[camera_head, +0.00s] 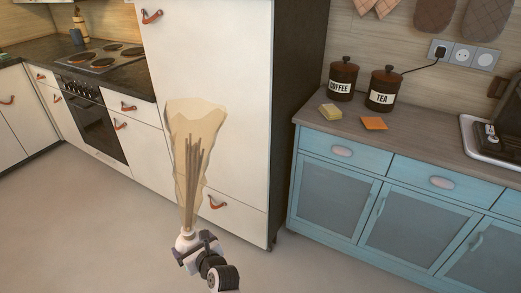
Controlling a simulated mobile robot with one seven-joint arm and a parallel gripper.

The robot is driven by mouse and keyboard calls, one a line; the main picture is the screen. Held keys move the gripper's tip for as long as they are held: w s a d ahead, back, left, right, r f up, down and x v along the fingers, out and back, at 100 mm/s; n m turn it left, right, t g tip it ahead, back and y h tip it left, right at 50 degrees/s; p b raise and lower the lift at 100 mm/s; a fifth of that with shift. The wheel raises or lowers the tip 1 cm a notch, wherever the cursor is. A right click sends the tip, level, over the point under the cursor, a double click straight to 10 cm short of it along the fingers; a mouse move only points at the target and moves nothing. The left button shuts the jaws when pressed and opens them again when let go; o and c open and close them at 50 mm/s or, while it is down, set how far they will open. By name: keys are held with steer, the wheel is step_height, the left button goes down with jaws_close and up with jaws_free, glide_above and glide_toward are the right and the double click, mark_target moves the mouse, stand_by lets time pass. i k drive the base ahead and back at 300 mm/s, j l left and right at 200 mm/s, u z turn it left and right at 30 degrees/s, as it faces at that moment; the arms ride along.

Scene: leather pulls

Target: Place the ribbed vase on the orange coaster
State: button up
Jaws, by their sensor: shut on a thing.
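A small white vase (186,241) is held low in the middle of the view. Thin brown stems and a flared tan, paper-like wrap (194,125) rise above it. My gripper (192,249) is shut on the vase, over the floor and in front of the tall white cabinet. The gripper hides part of the vase, and its ribs are too small to make out. The flat orange coaster (374,123) lies on the wooden counter at the right, in front of the tea canister, with nothing on it. The vase is well apart from it, to the left.
The coffee canister (343,78) and tea canister (383,88) stand behind the coaster. A metal sink or tray (482,143) is at the right. The blue cabinet (375,205) fronts the counter; the floor is clear.

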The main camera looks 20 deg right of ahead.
mark_target(373, 122)
steer(key=z, duration=0.85)
steer(key=i+j+z, duration=0.15)
steer(key=i, duration=0.35)
steer(key=i+j+z, duration=0.2)
steer(key=i+j, duration=0.2)
steer(key=i, duration=0.05)
